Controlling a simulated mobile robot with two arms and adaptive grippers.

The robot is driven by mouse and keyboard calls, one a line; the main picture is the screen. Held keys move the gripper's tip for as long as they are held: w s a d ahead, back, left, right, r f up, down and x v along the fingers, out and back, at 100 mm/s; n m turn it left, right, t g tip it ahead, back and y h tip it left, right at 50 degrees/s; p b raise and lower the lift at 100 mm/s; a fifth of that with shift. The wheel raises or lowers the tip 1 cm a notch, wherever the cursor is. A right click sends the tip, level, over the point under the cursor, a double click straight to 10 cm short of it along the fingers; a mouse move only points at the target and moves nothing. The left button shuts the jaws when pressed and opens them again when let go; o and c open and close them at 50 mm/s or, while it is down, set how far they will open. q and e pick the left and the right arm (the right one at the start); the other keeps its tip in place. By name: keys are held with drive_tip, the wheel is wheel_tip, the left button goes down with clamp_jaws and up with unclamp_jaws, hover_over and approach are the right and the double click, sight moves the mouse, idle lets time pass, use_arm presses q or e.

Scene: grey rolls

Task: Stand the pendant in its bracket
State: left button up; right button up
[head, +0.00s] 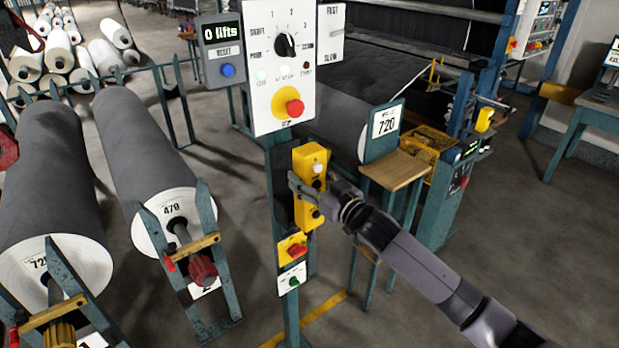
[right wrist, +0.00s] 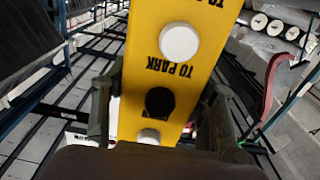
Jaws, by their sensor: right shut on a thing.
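The yellow pendant (head: 312,160) is upright in front of the teal post (head: 283,150), under the switch panel. My right gripper (head: 304,186) is shut around its middle, reaching in from the right. In the right wrist view the pendant (right wrist: 172,75) sits between both fingers, with white and black buttons and "TO PARK" lettering upside down. A dark plate (head: 281,203) on the post shows just left of the pendant and may be the bracket. The pendant hides much of that area; I cannot tell whether it touches the plate. My left gripper is not in view.
The white switch panel (head: 284,62) with a red stop button is above. A small yellow box (head: 292,249) with a red switch is below. A wooden shelf (head: 396,171) stands to the right. Large grey rolls (head: 148,150) lie on stands at left.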

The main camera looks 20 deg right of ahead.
sight(286, 160)
drive_tip(key=shift+w+r, duration=0.15)
drive_tip(key=shift+b+x, duration=0.4)
drive_tip(key=shift+x, duration=1.75)
drive_tip(key=shift+b+x, duration=0.55)
drive_tip(key=shift+x, duration=0.95)
drive_tip(key=shift+f, duration=0.25)
